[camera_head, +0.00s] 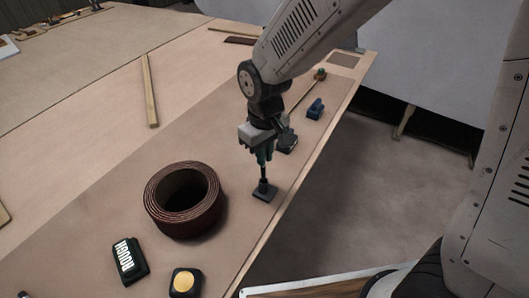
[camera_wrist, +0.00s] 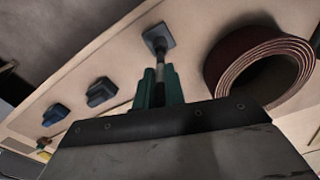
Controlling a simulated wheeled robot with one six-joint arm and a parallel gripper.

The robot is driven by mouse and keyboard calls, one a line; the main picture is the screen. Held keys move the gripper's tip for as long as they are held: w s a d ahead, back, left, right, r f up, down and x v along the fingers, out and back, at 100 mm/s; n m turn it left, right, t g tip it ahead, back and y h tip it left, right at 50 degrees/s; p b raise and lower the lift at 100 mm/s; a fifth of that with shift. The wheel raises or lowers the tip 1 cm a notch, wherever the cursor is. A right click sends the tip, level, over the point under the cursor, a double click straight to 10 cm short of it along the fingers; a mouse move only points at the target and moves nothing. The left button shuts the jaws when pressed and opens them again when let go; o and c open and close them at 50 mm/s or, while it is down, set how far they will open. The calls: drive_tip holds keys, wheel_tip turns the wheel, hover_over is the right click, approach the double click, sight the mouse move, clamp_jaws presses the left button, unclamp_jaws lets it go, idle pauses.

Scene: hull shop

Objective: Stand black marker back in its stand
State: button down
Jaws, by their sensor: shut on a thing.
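My gripper (camera_head: 264,156) is shut on the black marker (camera_head: 263,173), a thin dark rod that points down, roughly upright. The marker stand (camera_head: 265,192) is a small dark grey square base with a short socket, near the table's right edge. The marker's lower end meets the socket; how deep it sits I cannot tell. In the wrist view the green fingers (camera_wrist: 158,90) close around the marker (camera_wrist: 168,72), and the stand (camera_wrist: 160,34) lies just beyond its end. The marker's upper part is hidden by the gripper.
A dark red-brown coiled roll (camera_head: 184,201) stands left of the stand. A dark block (camera_head: 288,144) and a blue item (camera_head: 315,108) lie behind. A block marked ROUGH (camera_head: 129,260) and a yellow-topped item (camera_head: 186,283) are in front. The table edge drops off at right.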

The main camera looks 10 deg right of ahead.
drive_tip(key=shift+f, duration=1.65)
idle(2.9)
drive_tip(key=c, duration=1.4)
unclamp_jaws()
drive_tip(key=shift+r, duration=0.1)
wheel_tip(320, 180, up, 8)
drive_tip(key=shift+f, duration=0.15)
